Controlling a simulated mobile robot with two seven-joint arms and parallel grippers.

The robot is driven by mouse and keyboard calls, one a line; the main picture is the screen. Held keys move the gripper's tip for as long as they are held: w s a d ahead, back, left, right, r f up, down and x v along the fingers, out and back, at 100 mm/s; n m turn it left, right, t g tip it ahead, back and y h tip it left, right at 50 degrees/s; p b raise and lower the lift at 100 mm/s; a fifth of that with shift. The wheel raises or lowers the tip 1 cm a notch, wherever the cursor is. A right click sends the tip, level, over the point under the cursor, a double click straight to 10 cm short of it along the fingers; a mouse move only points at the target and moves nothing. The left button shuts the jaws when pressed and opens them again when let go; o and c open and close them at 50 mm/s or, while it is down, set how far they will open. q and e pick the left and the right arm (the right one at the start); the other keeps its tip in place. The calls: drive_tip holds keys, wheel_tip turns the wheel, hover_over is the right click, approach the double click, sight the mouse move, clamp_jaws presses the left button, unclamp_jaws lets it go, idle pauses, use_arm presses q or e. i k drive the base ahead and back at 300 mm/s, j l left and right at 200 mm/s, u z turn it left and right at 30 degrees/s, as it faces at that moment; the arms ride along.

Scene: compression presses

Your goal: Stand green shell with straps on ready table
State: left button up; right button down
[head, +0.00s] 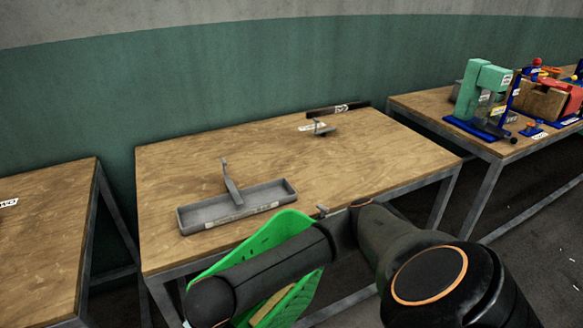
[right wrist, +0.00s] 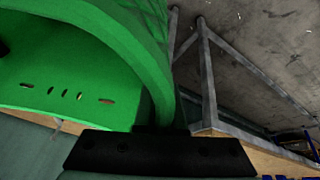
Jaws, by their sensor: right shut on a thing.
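The green shell (head: 305,290) is in the lower middle of the head view, in front of the middle table's near edge and partly hidden by my right arm. It fills the upper left of the right wrist view (right wrist: 70,75), where its curved rim and several slots show. My right gripper (right wrist: 155,132) is shut on the shell's rim; the head view hides the fingers. I cannot make out straps clearly. The middle wooden table (head: 380,160) has a small white label that I cannot read. My left gripper is not in view.
A grey tray (head: 187,222) with an upright post lies on the middle table's left front. A small grey stand (head: 320,130) and a dark bar (head: 337,110) are at its back. The right table holds a green press (head: 484,85). Another table (head: 45,225) stands left.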

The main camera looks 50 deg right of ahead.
sight(300, 162)
drive_tip(key=k+l, duration=0.15)
drive_tip(key=l, duration=0.25)
drive_tip(key=k+l, duration=0.2)
drive_tip(key=l, duration=0.2)
drive_tip(key=k+l, duration=0.15)
drive_tip(key=l, duration=0.25)
drive_tip(key=k+l+u, duration=0.1)
drive_tip(key=l, duration=0.25)
drive_tip(key=k+l, duration=0.25)
drive_tip(key=l, duration=0.15)
drive_tip(key=k+l, duration=0.2)
drive_tip(key=l, duration=0.2)
